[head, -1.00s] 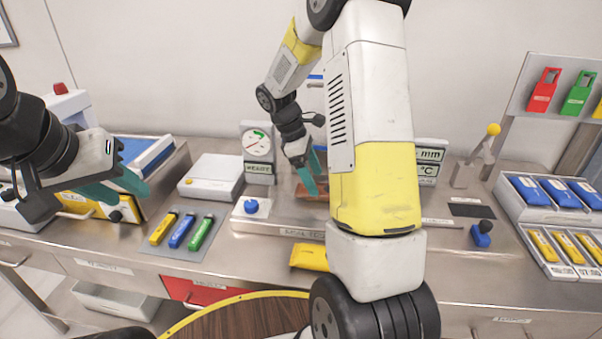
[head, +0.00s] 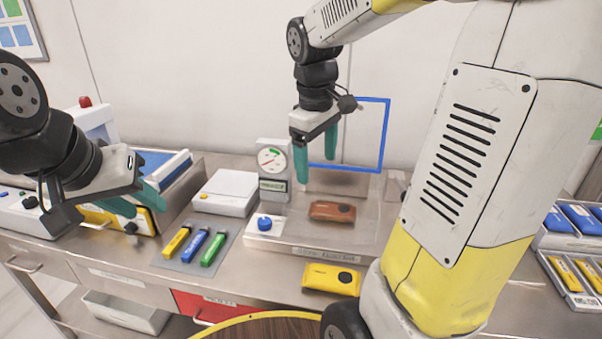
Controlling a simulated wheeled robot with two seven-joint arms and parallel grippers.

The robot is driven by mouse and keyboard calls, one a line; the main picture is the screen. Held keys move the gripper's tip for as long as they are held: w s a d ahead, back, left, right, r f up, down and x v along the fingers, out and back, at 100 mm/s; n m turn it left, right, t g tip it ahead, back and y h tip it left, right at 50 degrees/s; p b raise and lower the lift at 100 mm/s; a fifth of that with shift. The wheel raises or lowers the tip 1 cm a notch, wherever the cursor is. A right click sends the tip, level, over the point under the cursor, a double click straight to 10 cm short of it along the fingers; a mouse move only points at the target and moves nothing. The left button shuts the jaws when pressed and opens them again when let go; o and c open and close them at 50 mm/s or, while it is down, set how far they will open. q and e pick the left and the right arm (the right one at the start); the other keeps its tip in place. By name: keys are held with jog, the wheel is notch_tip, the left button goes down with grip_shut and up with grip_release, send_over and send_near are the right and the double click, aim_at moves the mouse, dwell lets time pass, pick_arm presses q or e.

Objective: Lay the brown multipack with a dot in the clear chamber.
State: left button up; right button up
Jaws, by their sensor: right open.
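The brown multipack (head: 332,211) has a dark dot at its right end. It lies flat on the metal floor of the clear chamber (head: 365,236), whose clear walls are hard to make out. The chamber's blue-edged lid (head: 386,135) stands raised at the back. My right gripper (head: 316,172) is open and empty, pointing down above and slightly left of the brown multipack, apart from it. My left gripper (head: 143,208) is open and empty at the left, near a yellow-fronted unit.
A yellow pack with a dot (head: 331,279) lies in front of the chamber. A blue knob (head: 264,222) and a dial gauge (head: 272,165) stand left of it. Yellow, blue and green sticks lie on a grey mat (head: 183,262). My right arm hides much of the right side.

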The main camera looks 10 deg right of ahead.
jog(key=s+a+r+m+t+y, duration=0.1)
jog(key=s+a+m+t, duration=0.1)
jog(key=s, duration=0.3)
jog(key=s+a+r+m+t+y, duration=0.1)
jog(key=s+a+m+t+y, duration=0.1)
jog(key=s+m, duration=0.2)
jog(key=shift+s+r+m+t, duration=0.15)
jog(key=shift+s+m+t, duration=0.25)
jog(key=shift+s, duration=0.85)
